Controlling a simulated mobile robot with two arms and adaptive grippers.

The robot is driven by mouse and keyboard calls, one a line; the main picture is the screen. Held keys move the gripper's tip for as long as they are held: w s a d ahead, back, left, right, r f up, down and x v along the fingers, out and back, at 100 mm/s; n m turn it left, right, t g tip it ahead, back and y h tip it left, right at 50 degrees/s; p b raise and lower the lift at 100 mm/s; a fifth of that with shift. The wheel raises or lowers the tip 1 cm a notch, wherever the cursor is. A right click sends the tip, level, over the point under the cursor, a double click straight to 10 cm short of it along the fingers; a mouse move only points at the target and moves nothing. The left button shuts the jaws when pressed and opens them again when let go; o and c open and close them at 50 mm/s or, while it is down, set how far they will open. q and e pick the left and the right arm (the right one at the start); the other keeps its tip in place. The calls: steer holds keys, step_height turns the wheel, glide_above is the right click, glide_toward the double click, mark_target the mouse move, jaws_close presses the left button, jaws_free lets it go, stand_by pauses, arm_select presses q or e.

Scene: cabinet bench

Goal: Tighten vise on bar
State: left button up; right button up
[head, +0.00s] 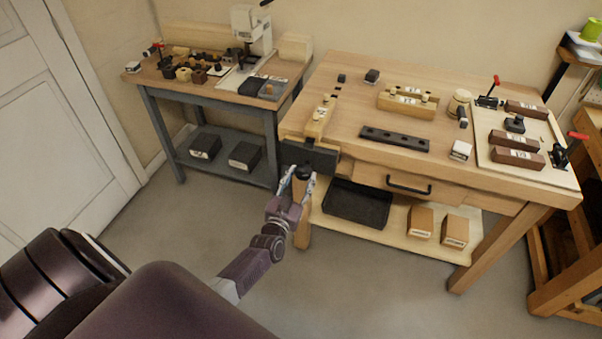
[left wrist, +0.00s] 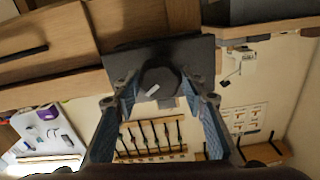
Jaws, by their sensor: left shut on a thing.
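The vise (head: 311,156) is a dark jaw plate at the front left corner of the wooden workbench (head: 350,95). Its round dark knob (head: 303,171) faces out from the plate. My left gripper (head: 300,178) is shut on this knob from the front, with one finger on each side. The left wrist view shows the knob (left wrist: 160,86) between the fingertips and the jaw plate (left wrist: 125,63) behind it. A dark bar with holes (head: 395,138) lies flat on the bench top; I cannot see any bar between the vise jaws. My right gripper is out of view.
A wooden plane-like block (head: 320,117) sits on the bench just behind the vise. Below are a drawer handle (head: 408,185) and a black bin (head: 357,203) on the shelf. A second bench (head: 215,90) stands at the left. The floor in front is clear.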

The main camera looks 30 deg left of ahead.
arm_select(q)
steer(key=shift+m, duration=0.3)
steer(key=shift+r+m, duration=0.15)
steer(key=shift+m, duration=0.25)
steer(key=shift+w+m+p, duration=0.1)
steer(key=shift+m+p, duration=0.45)
steer(key=shift+m, duration=1.05)
